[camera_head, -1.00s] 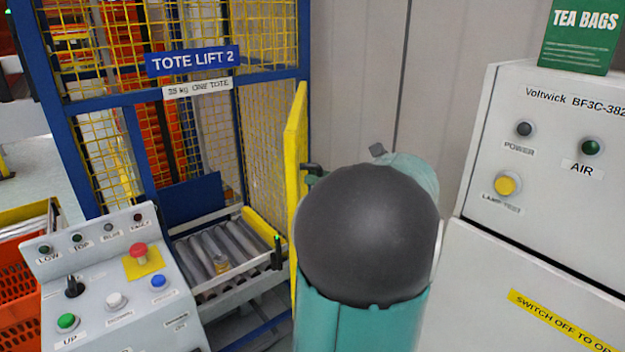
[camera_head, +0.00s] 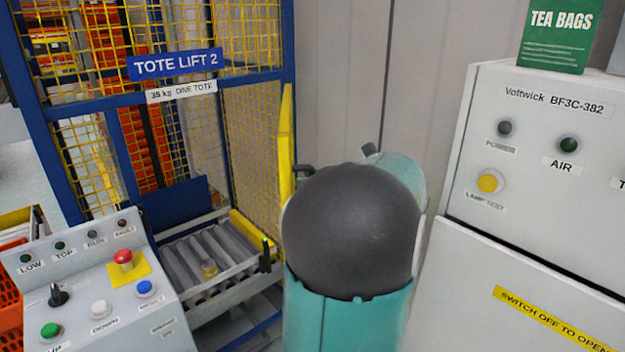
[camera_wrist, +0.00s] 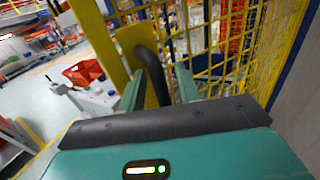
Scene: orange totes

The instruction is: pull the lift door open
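The lift door is a yellow-framed panel (camera_head: 286,135) at the right side of the blue lift frame (camera_head: 130,92). It stands open, seen nearly edge-on, and the lift's front opening is clear. In the wrist view its yellow post (camera_wrist: 92,40) is close, with a black curved handle (camera_wrist: 150,68) on a yellow plate. My gripper (camera_wrist: 158,78) has its two teal fingers apart, with the handle showing between them. I see a gap beside the handle and cannot tell whether a finger touches it. In the head view my arm hides the gripper and the door's lower part.
A grey control console (camera_head: 95,290) with buttons and a red stop stands at the front left. A grey cabinet (camera_head: 545,180) with a green tea bag box (camera_head: 560,35) stands close on the right. Rollers (camera_head: 200,262) lie inside the lift. A grey wall (camera_head: 340,70) is behind my arm.

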